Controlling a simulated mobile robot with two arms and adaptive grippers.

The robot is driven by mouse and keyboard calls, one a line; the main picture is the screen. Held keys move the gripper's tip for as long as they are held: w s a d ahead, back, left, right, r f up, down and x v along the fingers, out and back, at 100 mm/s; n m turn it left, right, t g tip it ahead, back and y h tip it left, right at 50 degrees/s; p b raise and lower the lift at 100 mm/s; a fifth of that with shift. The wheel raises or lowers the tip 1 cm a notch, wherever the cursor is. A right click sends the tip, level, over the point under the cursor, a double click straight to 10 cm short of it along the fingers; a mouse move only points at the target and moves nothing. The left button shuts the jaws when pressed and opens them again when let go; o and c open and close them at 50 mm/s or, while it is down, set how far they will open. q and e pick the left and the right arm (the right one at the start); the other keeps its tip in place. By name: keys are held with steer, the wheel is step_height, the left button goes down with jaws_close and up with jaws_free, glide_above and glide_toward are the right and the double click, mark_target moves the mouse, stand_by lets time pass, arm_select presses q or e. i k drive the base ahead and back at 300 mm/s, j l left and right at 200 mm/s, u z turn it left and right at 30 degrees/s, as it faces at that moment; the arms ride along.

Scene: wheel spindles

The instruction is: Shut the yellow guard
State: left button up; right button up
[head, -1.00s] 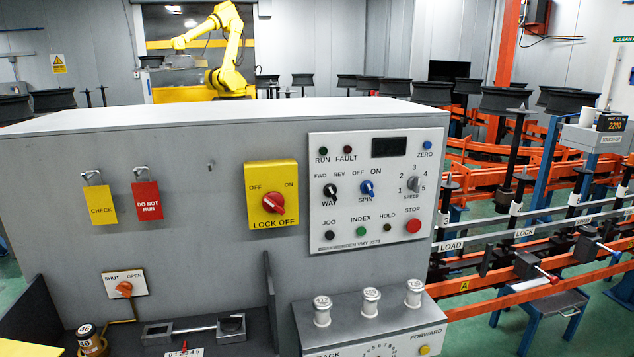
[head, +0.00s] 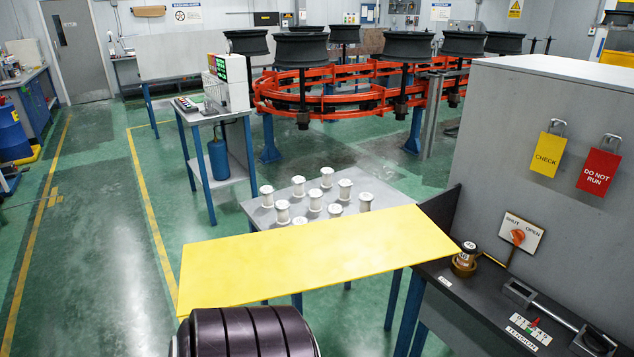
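The yellow guard (head: 310,260) is a flat yellow panel in the head view. It reaches out to the left from the left end of the grey machine (head: 545,130), beside the dark bench top, and looks roughly level. Its right end meets the dark side plate (head: 440,208). Whether a hinge joins them cannot be seen. The small SHUT/OPEN switch plate (head: 523,233) with an orange knob is on the machine's front face.
A table (head: 395,190) with several white spools stands behind the guard. A brass-coloured weight (head: 464,262) sits on the dark bench top (head: 445,300) near the guard's right end. YELLOW CHECK (head: 548,153) and red DO NOT RUN (head: 598,172) tags hang above. Green floor at left is open.

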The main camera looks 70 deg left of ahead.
mark_target(246, 268)
steer(key=k+j+z, duration=0.25)
steer(key=k+j, duration=1.05)
steer(key=k, duration=0.15)
